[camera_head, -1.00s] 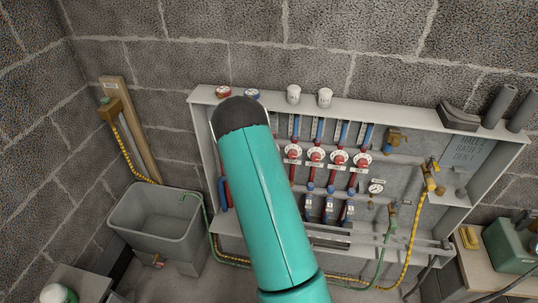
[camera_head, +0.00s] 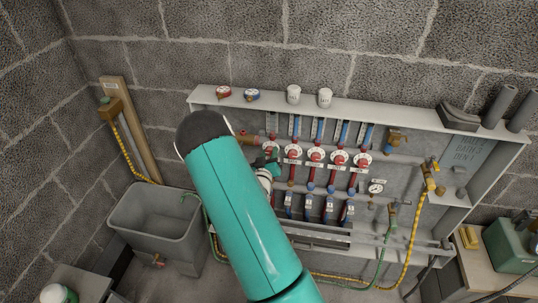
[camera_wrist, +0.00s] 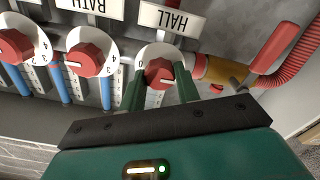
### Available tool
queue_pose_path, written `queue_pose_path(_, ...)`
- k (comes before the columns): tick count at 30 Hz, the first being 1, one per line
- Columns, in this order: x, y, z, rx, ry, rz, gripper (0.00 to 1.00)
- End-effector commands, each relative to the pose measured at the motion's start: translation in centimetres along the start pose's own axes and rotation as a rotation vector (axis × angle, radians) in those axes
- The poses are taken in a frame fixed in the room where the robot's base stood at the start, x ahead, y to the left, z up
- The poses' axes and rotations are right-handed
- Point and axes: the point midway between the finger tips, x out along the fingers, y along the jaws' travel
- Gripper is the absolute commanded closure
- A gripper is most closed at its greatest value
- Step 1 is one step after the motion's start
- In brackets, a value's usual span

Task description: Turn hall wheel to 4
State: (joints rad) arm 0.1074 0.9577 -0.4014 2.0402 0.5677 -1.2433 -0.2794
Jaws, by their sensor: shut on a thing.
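The hall wheel (camera_wrist: 160,72) is a red knob with a white line on a round white dial, under an upside-down HALL label (camera_wrist: 172,19) in the wrist view. A 0 shows at the dial's left edge; the other dial numbers by the fingers are hidden. My gripper (camera_wrist: 159,88) is shut on the wheel, one green finger on each side. In the head view my gripper (camera_head: 268,164) is at the left end of the row of wheels, and it mostly hides the hall wheel there.
The bath wheel (camera_wrist: 88,58) sits close beside the hall wheel, with another red wheel (camera_wrist: 16,45) beyond. A red lever (camera_wrist: 276,47) and ribbed red hose are on the other side. A grey sink (camera_head: 158,222) stands left of the cabinet (camera_head: 430,122).

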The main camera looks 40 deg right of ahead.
Motion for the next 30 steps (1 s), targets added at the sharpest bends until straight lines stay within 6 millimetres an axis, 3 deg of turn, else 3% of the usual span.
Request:
queue_pose_path(12, -0.1, 0.0, 0.2, -0.011, -0.004, -0.001, 0.91)
queue_pose_path(13, -0.1, 0.0, 0.2, -0.011, -0.004, -0.001, 0.64)
queue_pose_path(16, -0.1, 0.0, 0.2, -0.01, -0.003, -0.001, 0.46)
queue_pose_path(25, -0.2, 0.0, 0.1, -0.008, -0.002, -0.001, 0.46)
queue_pose_path(30, -1.7, -0.1, 0.1, -0.008, -0.002, -0.001, 0.46)
